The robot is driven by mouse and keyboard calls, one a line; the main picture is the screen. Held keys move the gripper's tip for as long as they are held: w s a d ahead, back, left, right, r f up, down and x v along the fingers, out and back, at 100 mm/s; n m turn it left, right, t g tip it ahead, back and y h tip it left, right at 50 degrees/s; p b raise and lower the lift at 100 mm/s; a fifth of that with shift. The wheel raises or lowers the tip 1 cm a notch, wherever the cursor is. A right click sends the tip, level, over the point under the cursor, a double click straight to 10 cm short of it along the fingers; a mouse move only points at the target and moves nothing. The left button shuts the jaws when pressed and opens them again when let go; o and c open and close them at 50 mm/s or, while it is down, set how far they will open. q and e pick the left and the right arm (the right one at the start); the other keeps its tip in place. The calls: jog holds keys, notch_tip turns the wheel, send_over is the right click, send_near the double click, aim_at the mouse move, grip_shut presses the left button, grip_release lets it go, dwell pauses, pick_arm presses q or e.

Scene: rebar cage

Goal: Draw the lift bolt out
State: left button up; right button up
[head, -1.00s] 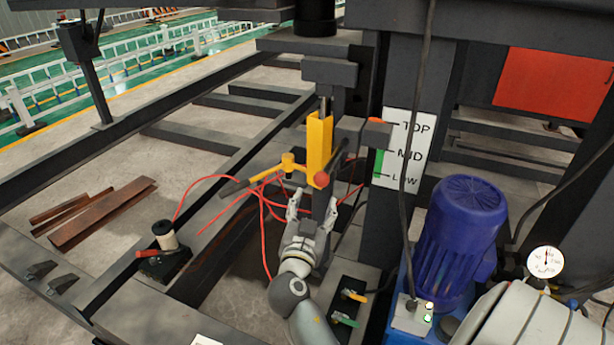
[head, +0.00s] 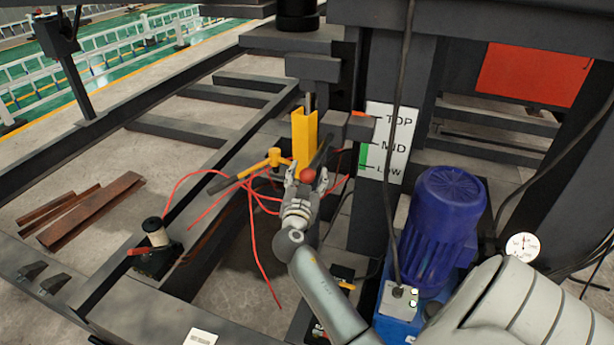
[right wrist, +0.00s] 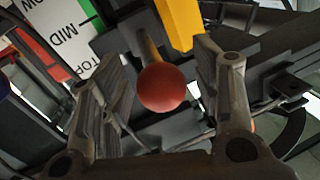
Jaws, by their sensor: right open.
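The lift bolt appears to be the rod with a red ball knob (head: 308,175) by the yellow channel (head: 305,138) on the dark post. In the right wrist view the red knob (right wrist: 165,88) shows nearly end-on, with a short brass-coloured rod (right wrist: 152,48) behind it. My right gripper (head: 304,184) is open at the knob, its fingers pointing up. In the right wrist view the knob lies between the two spread fingers, with a visible gap on each side. How deep the knob sits between them is hard to tell. My left gripper is not in view.
A yellow-headed lever (head: 245,172) and red hoses (head: 250,230) lie left of my gripper. A TOP/MID/LOW scale plate (head: 392,142), a blue motor (head: 447,225) and a gauge (head: 522,246) stand to the right. Dark frame beams surround the spot.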

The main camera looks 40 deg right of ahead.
jog(key=shift+c, duration=0.4)
grip_shut()
jog(key=v, duration=0.1)
jog(key=b+v, duration=0.1)
jog(key=v, duration=0.1)
jog(key=b+v, duration=0.1)
jog(key=shift+w+a+f, duration=0.2)
jog(key=shift+a, duration=0.35)
jog(key=shift+c, duration=1.3)
grip_release()
jog(key=o, duration=0.3)
jog(key=shift+s+a+r, duration=0.1)
jog(key=shift+a+r, duration=0.1)
jog(key=shift+o, duration=0.2)
